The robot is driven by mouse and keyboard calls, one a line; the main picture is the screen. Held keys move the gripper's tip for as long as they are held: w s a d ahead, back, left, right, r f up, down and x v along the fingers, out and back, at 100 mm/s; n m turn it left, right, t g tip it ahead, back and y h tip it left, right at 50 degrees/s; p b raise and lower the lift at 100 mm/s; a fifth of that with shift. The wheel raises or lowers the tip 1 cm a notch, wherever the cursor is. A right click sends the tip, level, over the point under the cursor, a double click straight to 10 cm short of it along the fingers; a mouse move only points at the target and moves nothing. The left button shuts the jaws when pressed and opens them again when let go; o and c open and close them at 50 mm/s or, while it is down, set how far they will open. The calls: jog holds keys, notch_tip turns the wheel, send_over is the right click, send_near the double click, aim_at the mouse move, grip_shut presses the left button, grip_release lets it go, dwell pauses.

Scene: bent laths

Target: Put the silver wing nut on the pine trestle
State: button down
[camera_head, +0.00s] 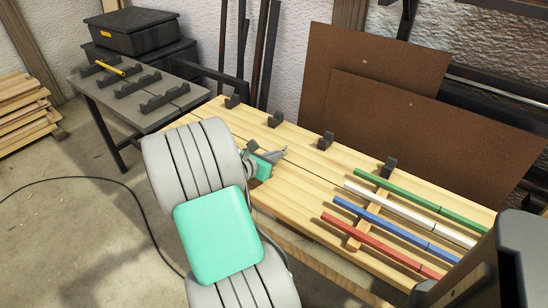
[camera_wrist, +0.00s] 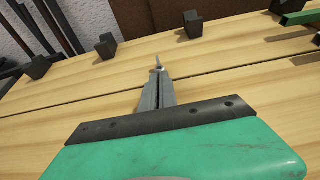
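The pine trestle (camera_head: 315,160) is the long bench with a pale plank top. Its planks also fill much of the wrist view (camera_wrist: 240,75). My gripper (camera_head: 283,152) is over the left half of this top, pointing toward its back edge. In the wrist view my gripper (camera_wrist: 158,72) has its two grey fingers close together, with a narrow dark line between them. A small silver piece, which looks like the wing nut (camera_wrist: 158,61), sticks out at the fingertips. Its shape is mostly hidden by the fingers. I cannot tell whether it touches the planks.
Several black blocks (camera_head: 326,140) stand along the bench's back edge. Green (camera_head: 410,193), white, blue and red laths lie at the right on a wooden crosspiece. A grey table (camera_head: 90,78) with black holders and a yellow piece stands at the left. Brown boards (camera_head: 385,120) lean behind.

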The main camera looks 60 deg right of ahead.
jog(key=c, duration=1.6)
grip_release()
jog(key=shift+f, duration=0.1)
jog(key=shift+c, duration=0.2)
jog(key=shift+a+r, duration=0.15)
jog(key=shift+r, duration=0.1)
jog(key=p+v, duration=0.2)
jog(key=v, duration=0.9)
jog(key=shift+a+r+p, duration=0.15)
jog(key=shift+a+p, duration=0.1)
jog(key=shift+p, duration=0.05)
jog(key=w+a+f+m+t+y, duration=0.2)
jog(key=w+a+m+y, duration=0.15)
jog(key=a, duration=0.35)
jog(key=w+a+f+m+t+y, duration=0.25)
jog(key=w+a+m, duration=0.2)
jog(key=a, duration=0.25)
jog(key=s+a+r+m+y, duration=0.1)
jog(key=a+r+m+y, duration=0.1)
jog(key=a, duration=0.9)
jog(key=s+a+r+m+y, duration=0.1)
jog(key=a+m+y, duration=0.4)
jog(key=a, duration=0.6)
jog(key=shift+s+a+r+m, duration=0.25)
jog(key=shift+r+m, duration=0.2)
jog(key=shift+m, duration=0.15)
